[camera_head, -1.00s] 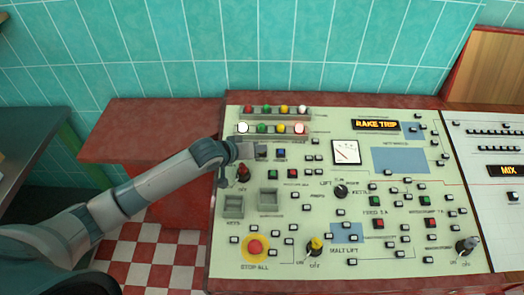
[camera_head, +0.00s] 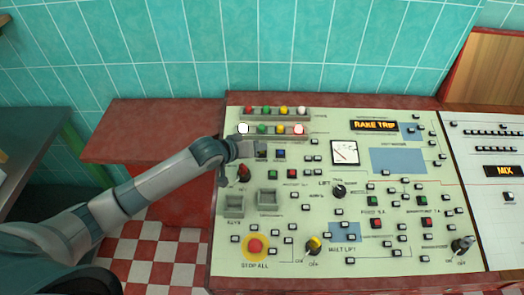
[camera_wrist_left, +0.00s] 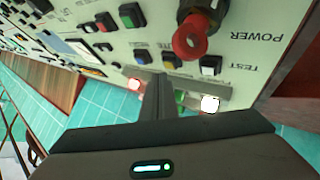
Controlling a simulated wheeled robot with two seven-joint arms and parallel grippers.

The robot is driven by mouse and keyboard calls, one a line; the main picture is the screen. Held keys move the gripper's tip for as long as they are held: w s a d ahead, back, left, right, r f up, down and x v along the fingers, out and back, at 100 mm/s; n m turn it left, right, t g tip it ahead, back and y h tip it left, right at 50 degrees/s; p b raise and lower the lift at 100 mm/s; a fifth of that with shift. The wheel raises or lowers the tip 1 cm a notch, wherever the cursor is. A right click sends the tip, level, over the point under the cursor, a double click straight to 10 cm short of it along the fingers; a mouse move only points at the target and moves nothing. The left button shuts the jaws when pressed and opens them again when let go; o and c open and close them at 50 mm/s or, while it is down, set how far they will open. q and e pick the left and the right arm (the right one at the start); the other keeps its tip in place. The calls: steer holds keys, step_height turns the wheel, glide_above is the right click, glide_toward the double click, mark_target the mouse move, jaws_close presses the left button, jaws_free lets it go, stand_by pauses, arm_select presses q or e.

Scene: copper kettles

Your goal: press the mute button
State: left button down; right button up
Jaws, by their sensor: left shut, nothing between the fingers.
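The control panel (camera_head: 300,215) is cream with many labelled buttons. Just ahead of my left gripper is a row with a yellow button (camera_wrist_left: 172,62), a blue button (camera_wrist_left: 141,57) and a white button (camera_wrist_left: 210,65) labelled TEST. The small labels by the yellow and blue buttons are not readable, so I cannot tell which one is mute. The blue button also shows in the head view (camera_head: 281,153). My left gripper (camera_head: 256,148) is shut and empty, its fingertips (camera_wrist_left: 162,80) close to the yellow button; contact cannot be told. My right gripper is not in view.
A red knob (camera_wrist_left: 190,38) labelled POWER stands up close to the gripper. Rows of coloured lamps (camera_head: 275,110) lie behind it. A red and yellow STOP ALL button (camera_head: 256,246) is at the front left. A tiled wall (camera_head: 300,45) rises behind.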

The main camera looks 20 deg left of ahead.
arm_select(q)
steer(key=r+p, duration=0.3)
steer(key=shift+s, duration=0.25)
steer(key=shift+s+d+r+p, duration=0.1)
steer(key=shift+s+r+p, duration=0.05)
steer(key=shift+r+p, duration=0.35)
steer(key=shift+s+d+r+p, duration=0.1)
steer(key=shift+r+p, duration=0.3)
steer(key=shift+r, duration=0.1)
